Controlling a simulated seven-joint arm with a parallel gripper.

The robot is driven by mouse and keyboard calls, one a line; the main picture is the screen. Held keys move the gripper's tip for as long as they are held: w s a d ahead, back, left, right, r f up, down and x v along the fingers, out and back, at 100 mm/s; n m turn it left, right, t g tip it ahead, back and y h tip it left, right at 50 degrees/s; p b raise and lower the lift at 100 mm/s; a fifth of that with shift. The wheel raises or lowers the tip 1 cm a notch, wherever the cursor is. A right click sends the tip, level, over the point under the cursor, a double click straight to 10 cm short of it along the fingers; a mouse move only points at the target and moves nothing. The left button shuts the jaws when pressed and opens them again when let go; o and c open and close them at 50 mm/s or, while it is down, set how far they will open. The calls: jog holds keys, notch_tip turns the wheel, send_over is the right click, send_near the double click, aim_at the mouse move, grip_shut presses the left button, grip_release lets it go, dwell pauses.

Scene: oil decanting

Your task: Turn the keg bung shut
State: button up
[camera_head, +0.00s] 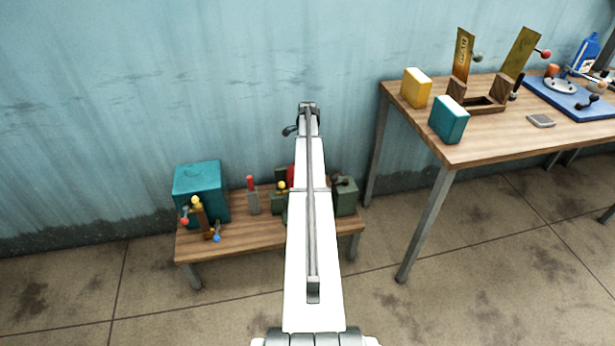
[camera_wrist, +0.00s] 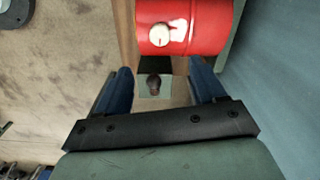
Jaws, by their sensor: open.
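The red keg (camera_wrist: 205,42) lies across the top of the wrist view. A round cream cap (camera_wrist: 158,34), which looks like the bung, sits on its near face; whether it is shut cannot be told. In the head view only a sliver of the red keg (camera_head: 291,173) shows beside my arm on the low bench. My gripper (camera_wrist: 160,68) is open, its two blue fingers apart and pointing toward the keg. Nothing is held. The cap appears beyond the fingertips. My gripper is hidden behind my arm in the head view.
A dark knob on a pale block (camera_wrist: 153,84) shows between my fingers. The low bench (camera_head: 255,232) also carries a teal box (camera_head: 200,180), a red-topped grey block (camera_head: 253,196) and a green-grey box (camera_head: 346,197). A taller table (camera_head: 480,148) stands right. The wall is close behind.

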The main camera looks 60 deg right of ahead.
notch_tip(320, 180, down, 13)
jog(key=shift+f, duration=0.2)
dwell(0.4)
jog(key=c, duration=1.1)
